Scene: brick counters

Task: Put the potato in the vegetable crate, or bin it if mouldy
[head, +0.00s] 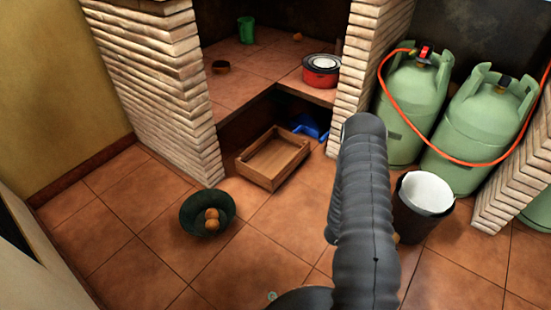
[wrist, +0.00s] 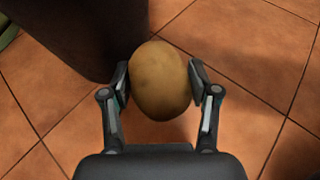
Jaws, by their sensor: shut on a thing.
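In the wrist view my gripper (wrist: 160,90) is shut on a potato (wrist: 160,80). The potato is tan-brown and smooth, and I see no mould on the side that shows. In the head view my arm hides the gripper and nearly all of the potato. A wooden crate (head: 255,178), empty inside, stands on the floor in front of the brick alcove. A dark bin with a white liner (head: 426,190) stands to the right of my arm. The bin's dark side (wrist: 85,30) also shows in the wrist view, just left of the potato.
A dark green bowl (head: 190,222) with brown round things in it sits on the floor at left. Green gas bottles (head: 405,100) with an orange hose stand behind the bin. A red pot (head: 320,78) stands on the tiled ledge. Tiled floor between bowl and crate is clear.

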